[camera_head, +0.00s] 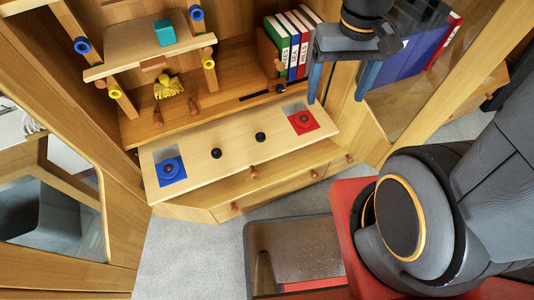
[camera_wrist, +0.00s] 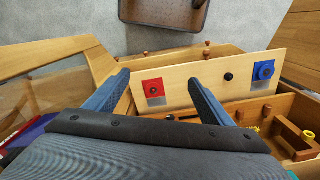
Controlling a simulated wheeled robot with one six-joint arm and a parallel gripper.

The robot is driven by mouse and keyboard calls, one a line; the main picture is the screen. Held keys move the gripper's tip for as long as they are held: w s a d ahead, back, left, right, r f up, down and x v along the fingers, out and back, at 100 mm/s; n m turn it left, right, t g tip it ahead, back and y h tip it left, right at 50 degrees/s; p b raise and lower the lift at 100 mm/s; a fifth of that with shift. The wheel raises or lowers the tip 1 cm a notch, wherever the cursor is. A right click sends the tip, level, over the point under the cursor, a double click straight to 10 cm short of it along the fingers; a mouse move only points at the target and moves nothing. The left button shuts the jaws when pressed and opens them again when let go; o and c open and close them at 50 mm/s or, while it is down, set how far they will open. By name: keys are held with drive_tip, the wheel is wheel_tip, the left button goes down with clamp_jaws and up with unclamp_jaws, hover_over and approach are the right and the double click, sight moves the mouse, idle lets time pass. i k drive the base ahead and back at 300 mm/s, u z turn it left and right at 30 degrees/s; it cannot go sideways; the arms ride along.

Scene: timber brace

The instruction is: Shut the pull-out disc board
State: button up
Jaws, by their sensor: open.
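The disc board (camera_head: 238,160) is a pale wooden board pulled out from the cabinet, below the shelves. It carries a blue square (camera_head: 170,171) at the left end, a red square (camera_head: 303,121) at the right end and two black discs (camera_head: 260,137) between. A small wooden knob (camera_head: 253,172) shows at its front edge. The board also shows in the wrist view (camera_wrist: 205,75). My gripper (camera_head: 338,99) is open and empty, above and right of the board's red end. In the wrist view its fingers (camera_wrist: 160,78) spread over the red-square end; one finger hides part of the board.
A drawer front with knobs (camera_head: 235,207) lies below the board. Binders (camera_head: 288,45), a teal block (camera_head: 165,32) and a yellow object (camera_head: 168,87) stand in the cabinet. An open glazed door (camera_head: 425,60) is close beside my gripper. A dark-rimmed tray (camera_head: 290,245) lies on the floor.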

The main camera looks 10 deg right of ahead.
sight(206, 154)
drive_tip(key=u, duration=1.65)
drive_tip(key=k, duration=1.1)
drive_tip(key=z, duration=1.25)
drive_tip(key=i, duration=1)
